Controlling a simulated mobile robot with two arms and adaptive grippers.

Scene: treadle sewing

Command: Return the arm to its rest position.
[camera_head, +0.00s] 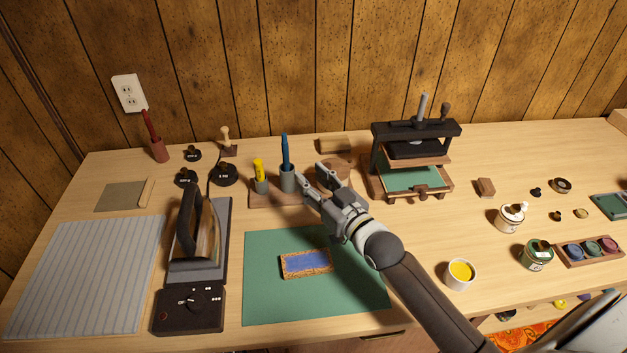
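My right arm (425,300) reaches in from the lower right across the table. Its gripper (311,172) is over the middle of the table, pointing away toward the back. Its two fingers stand apart with a gap between them, and I see nothing held. It appears beside the grey cup (289,180) with a blue tool and in front of a round wooden piece (333,166), which it partly covers. I cannot tell whether it touches the holder. My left gripper is not in view.
A green mat (265,302) bears a blue, gold-edged piece (307,263). An iron (196,235) is on the left. A black press (416,131) stands behind right of the gripper. A yellow-filled cup (460,274) and jars (510,217) stand right of my arm.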

